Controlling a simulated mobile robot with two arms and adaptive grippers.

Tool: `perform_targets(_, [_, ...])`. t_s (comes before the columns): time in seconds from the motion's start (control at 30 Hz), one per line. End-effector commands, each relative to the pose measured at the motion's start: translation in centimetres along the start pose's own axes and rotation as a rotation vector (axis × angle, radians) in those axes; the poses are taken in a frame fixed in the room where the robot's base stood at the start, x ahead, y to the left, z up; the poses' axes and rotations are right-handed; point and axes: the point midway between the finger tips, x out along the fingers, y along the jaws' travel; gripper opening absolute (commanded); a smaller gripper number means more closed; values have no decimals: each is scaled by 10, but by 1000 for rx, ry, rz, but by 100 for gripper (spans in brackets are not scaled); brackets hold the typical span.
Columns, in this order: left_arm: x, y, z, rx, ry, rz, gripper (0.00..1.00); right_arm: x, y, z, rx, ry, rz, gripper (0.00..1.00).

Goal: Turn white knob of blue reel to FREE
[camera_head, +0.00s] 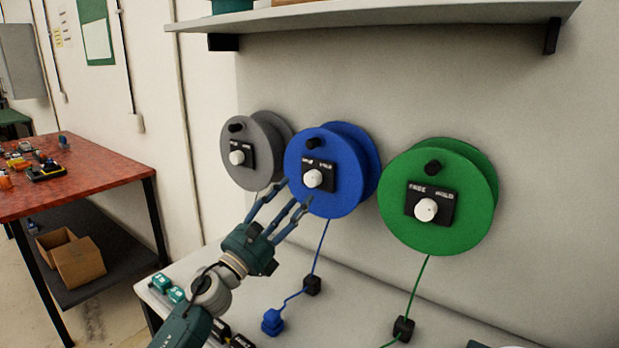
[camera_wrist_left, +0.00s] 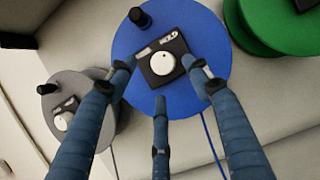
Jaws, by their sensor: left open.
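The blue reel (camera_head: 345,160) is mounted on the wall between a grey and a green reel. Its white knob (camera_head: 313,178) sits on a black plate with FREE on the left and HOLD on the right. I cannot tell which word the knob points to. My left gripper (camera_head: 292,192) is open and empty, just in front of the lower left of the blue reel. In the left wrist view the white knob (camera_wrist_left: 162,64) shows beyond the spread fingers, apart from them. My right gripper is not in view.
The grey reel (camera_head: 264,150) is close on the left and the green reel (camera_head: 450,215) on the right. A shelf (camera_head: 400,14) runs above. A blue cord hangs down to the white table (camera_head: 340,290). A red table (camera_head: 80,185) stands at left.

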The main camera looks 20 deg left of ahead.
Motion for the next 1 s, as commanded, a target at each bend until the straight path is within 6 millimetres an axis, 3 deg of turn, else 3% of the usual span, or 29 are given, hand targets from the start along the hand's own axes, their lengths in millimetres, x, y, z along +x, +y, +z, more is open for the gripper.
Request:
perform_targets(0.13, [32,-1,2,-5,-2,0,50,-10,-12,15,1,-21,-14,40])
perform_targets(0.3, [56,0,1,-4,-1,1,50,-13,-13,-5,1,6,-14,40])
perform_targets(0.5, [68,-1,0,-4,0,0,50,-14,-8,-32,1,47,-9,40])
perform_targets(0.77, [68,-1,0,-4,0,0,50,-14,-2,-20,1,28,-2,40])
perform_targets(0.97, [68,-1,0,-4,-1,-1,10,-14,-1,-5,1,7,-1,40])
perform_targets(1.0, [68,-1,1,-4,-2,-1,8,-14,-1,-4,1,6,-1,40])
